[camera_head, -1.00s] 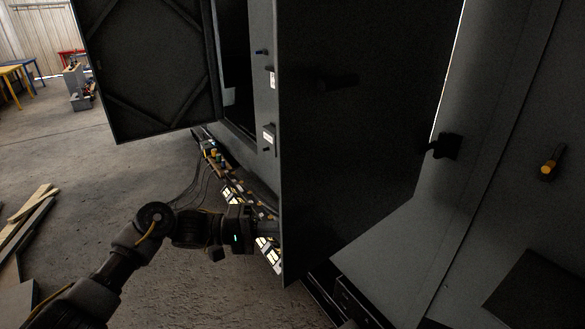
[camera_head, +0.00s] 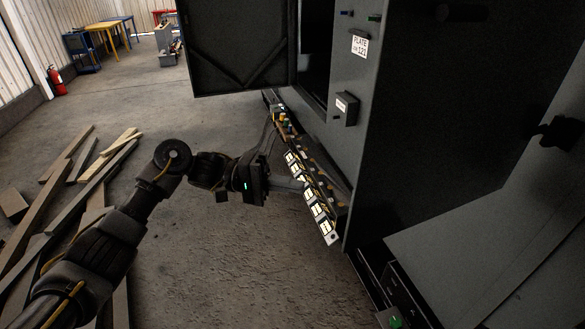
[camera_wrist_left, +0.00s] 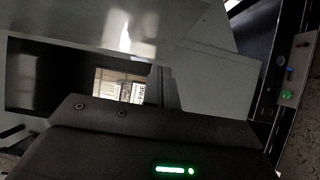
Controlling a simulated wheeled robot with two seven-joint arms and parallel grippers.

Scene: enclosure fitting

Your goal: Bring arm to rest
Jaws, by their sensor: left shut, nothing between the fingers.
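My left arm comes in from the lower left of the head view. Its dark left gripper (camera_head: 299,185) reaches right, in front of the strip of parts (camera_head: 325,226) beside the grey enclosure (camera_head: 352,80). The fingers are shut with nothing between them. I cannot tell whether the fingertips touch the strip. In the left wrist view, the gripper's body fills the bottom, and the narrow shut fingers (camera_wrist_left: 163,88) point toward grey panels. My right gripper is not in view.
An open dark door (camera_head: 235,45) stands at the back, and a large dark panel (camera_head: 450,110) at the right. Wooden planks (camera_head: 70,190) lie on the floor at left. A yellow table (camera_head: 108,27) and a red extinguisher (camera_head: 57,80) are far back. Bare floor lies below the gripper.

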